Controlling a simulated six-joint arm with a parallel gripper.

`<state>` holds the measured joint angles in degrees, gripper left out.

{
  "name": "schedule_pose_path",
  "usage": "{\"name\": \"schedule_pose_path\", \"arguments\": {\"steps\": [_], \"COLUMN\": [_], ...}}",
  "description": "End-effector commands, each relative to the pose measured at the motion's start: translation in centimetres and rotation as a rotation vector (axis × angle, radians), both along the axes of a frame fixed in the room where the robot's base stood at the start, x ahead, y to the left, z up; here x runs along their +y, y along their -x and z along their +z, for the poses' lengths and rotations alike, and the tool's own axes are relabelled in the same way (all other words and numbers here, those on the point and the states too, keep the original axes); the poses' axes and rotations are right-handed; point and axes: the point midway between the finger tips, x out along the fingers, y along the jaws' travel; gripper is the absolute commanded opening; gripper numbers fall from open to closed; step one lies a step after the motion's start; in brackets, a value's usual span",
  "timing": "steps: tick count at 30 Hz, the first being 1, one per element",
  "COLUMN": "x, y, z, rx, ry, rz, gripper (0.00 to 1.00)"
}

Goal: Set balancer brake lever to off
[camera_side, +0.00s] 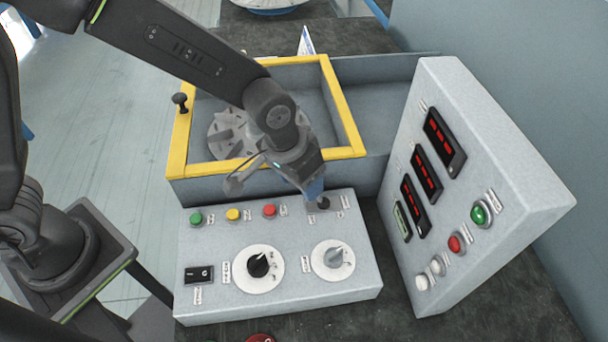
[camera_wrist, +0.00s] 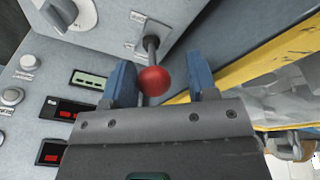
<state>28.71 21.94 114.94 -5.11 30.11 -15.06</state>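The brake lever (camera_wrist: 153,58) is a dark stem with a red ball (camera_wrist: 153,80) on its end, standing out of a slot plate on the grey control box (camera_side: 215,300). In the wrist view the ball is between the two blue fingers of my gripper (camera_wrist: 163,82). It is close to the left finger, with a clear gap to the right finger. My gripper is open around it. In the side view my gripper (camera_side: 316,188) is over the back right corner of the box and hides most of the lever. The lever's label is too small to read.
The box also carries green, yellow and red buttons (camera_side: 269,210), a rocker switch (camera_side: 198,274), a black dial knob (camera_side: 258,265) and a grey knob (camera_side: 334,257). A sloped display panel (camera_side: 480,150) stands close on the right. A yellow-rimmed bin (camera_side: 175,150) is behind.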

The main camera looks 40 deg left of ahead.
Motion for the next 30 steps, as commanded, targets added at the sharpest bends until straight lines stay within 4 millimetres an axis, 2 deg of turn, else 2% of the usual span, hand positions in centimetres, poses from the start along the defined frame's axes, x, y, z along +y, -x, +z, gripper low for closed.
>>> {"name": "schedule_pose_path", "arguments": {"steps": [9,14,24,30], "x": [-0.2,-0.1,1.1,1.7], "y": [-0.1,0.1,1.4,2.1], "z": [0.3,1.8,8.9,12.2], "rx": [-0.008,-0.012,-0.013,-0.010], "ry": [0.006,0.009,0.008,0.007], "rz": [-0.001,-0.001,0.000,0.000], "gripper": [0.59,0.59,0.59,0.59]}}
